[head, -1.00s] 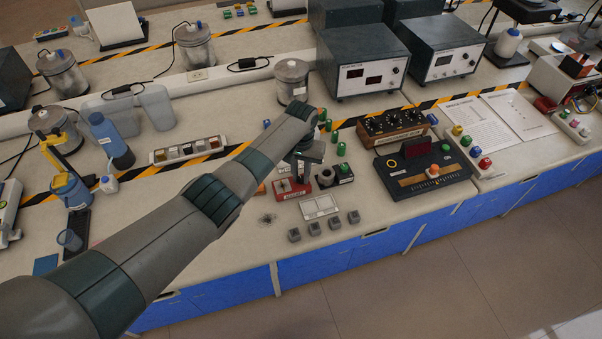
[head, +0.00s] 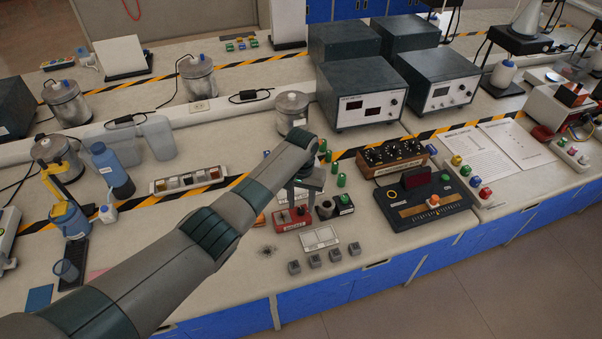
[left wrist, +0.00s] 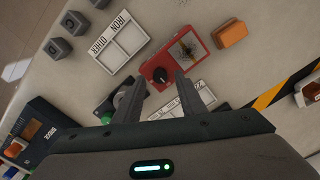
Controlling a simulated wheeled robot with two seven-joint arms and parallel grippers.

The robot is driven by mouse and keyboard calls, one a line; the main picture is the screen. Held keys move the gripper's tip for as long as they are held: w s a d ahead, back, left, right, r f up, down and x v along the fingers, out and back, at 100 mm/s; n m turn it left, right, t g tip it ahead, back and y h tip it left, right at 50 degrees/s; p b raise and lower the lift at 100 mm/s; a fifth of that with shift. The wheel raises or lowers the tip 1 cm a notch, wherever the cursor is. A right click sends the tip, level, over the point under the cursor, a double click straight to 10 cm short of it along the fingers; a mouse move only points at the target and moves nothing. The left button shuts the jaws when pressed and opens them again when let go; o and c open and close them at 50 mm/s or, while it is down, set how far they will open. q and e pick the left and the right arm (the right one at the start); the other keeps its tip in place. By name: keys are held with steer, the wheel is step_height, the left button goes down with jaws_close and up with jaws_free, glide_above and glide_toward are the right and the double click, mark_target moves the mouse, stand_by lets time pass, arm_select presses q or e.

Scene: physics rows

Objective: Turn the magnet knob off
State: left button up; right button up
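The magnet box is a red box (head: 287,219) near the front of the bench; it also shows in the left wrist view (left wrist: 188,58). It carries a black knob (left wrist: 160,74) at one end and a dark patch on a lighter panel at the other. My left gripper (left wrist: 163,82) is open, with its two fingers apart on either side of the knob in that view. I cannot tell whether either finger touches it. In the head view my left gripper (head: 303,186) hangs over the box, and the arm hides part of the area. My right gripper is not in view.
A white tray card labelled iron and other (left wrist: 123,39) and several small grey blocks (head: 314,261) lie in front. A dark device with a green part (left wrist: 124,101) stands beside the box. An orange block (left wrist: 231,33) is close by. A bridge unit (head: 428,206) is to the right.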

mark_target(301, 209)
arm_select(q)
step_height(301, 209, up, 16)
steer(key=b, duration=0.3)
steer(key=shift+f, duration=0.15)
stand_by(0.5)
